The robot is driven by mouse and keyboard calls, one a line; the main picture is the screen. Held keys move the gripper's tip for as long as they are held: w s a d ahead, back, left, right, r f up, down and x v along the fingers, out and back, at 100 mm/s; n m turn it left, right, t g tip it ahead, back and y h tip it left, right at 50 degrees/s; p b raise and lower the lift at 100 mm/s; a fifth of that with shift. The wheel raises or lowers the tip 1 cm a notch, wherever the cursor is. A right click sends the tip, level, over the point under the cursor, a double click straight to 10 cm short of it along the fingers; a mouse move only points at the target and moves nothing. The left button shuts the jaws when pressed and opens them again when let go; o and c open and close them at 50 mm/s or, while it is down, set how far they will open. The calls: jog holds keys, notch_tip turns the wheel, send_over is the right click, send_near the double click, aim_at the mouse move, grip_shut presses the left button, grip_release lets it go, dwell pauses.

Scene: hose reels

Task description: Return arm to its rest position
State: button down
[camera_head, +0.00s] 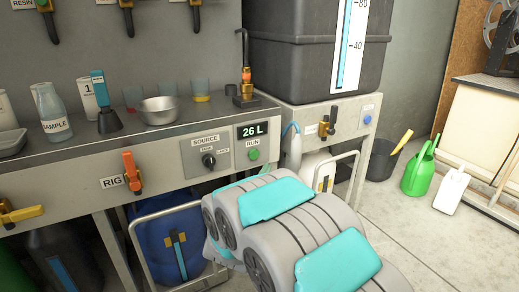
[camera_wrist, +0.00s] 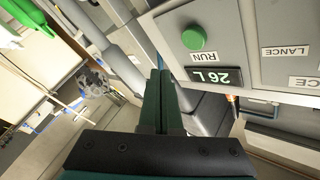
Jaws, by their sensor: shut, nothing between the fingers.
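My arm, grey with turquoise panels, fills the lower middle of the head view and is folded in front of the bench. My gripper (camera_wrist: 159,75) shows in the wrist view as two dark green fingers lying together, with nothing between them. The fingertips are close to the bench's control panel in that picture; whether they touch it I cannot tell. The gripper itself is hidden in the head view. The panel carries a green RUN button (camera_head: 254,155), also in the wrist view (camera_wrist: 194,38), and a display (camera_head: 252,131) reading 26 L.
A steel bench (camera_head: 75,170) holds a metal bowl (camera_head: 159,111), a sample bottle (camera_head: 53,115) and several beakers. A large dark tank (camera_head: 290,60) stands at the right. A green watering can (camera_head: 418,172) and a white jug (camera_head: 452,190) stand on the floor, with clear floor before them.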

jog(key=s+d+n+g+y+p, duration=0.1)
jog(key=s+d+n+g, duration=0.2)
jog(key=s, duration=1.3)
jog(key=s+d+f+n+g+y+p, duration=0.1)
jog(key=s+d+n+g, duration=0.2)
jog(key=s+d+g, duration=0.7)
jog(key=s+d+f+n+g+y+p, duration=0.1)
jog(key=s+d+g, duration=0.6)
jog(key=s, duration=1.6)
jog(key=n+g+p, duration=0.1)
jog(key=n, duration=0.1)
jog(key=shift+s+d+n+y, duration=0.2)
jog(key=shift+s+n+y, duration=0.1)
jog(key=shift+y, duration=0.1)
jog(key=shift+w+a+f, duration=0.1)
